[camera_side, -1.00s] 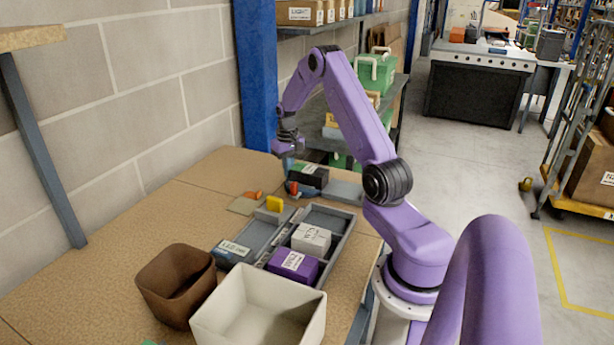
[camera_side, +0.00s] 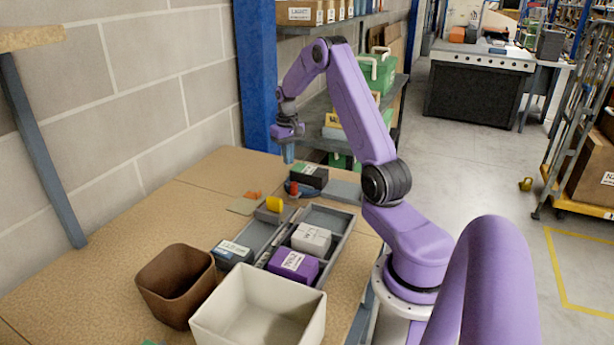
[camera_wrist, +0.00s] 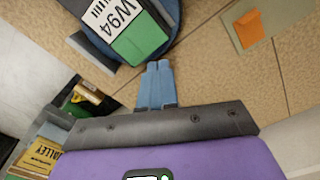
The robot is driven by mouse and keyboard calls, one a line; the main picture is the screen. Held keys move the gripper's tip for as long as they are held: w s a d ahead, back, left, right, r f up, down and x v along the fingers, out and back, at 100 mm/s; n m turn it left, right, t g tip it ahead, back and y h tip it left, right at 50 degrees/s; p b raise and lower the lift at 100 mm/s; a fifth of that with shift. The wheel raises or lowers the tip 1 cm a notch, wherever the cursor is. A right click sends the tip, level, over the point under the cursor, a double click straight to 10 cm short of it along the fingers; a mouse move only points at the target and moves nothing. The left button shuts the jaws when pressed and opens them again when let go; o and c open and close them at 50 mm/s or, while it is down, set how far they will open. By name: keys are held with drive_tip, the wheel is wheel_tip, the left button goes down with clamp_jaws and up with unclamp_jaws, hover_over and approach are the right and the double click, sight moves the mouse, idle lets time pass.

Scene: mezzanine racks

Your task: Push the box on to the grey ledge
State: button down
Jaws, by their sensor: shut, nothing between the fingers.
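The box (camera_side: 313,177) is dark with a green and white-labelled top. It stands at the back of the table, on or beside a dark round plate (camera_side: 297,192). In the wrist view its label reads W94 and its green part (camera_wrist: 141,38) lies just beyond my fingers. The grey ledge (camera_side: 345,192) is a flat grey slab right of the box in the side view; I cannot tell whether they touch. My gripper (camera_side: 289,160) is shut and empty, with its blue fingertips (camera_wrist: 158,66) pointing down above and just behind the box.
A yellow block (camera_side: 274,204), an orange piece (camera_side: 253,195) and a grey tray (camera_side: 340,232) with white and purple boxes lie nearer. Brown (camera_side: 160,262) and cream (camera_side: 215,318) bins stand at the front. A blue rack post (camera_side: 257,80) rises behind. The table's left side is clear.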

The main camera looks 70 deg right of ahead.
drive_tip(key=shift+r, duration=2.2)
drive_tip(key=shift+a, duration=0.1)
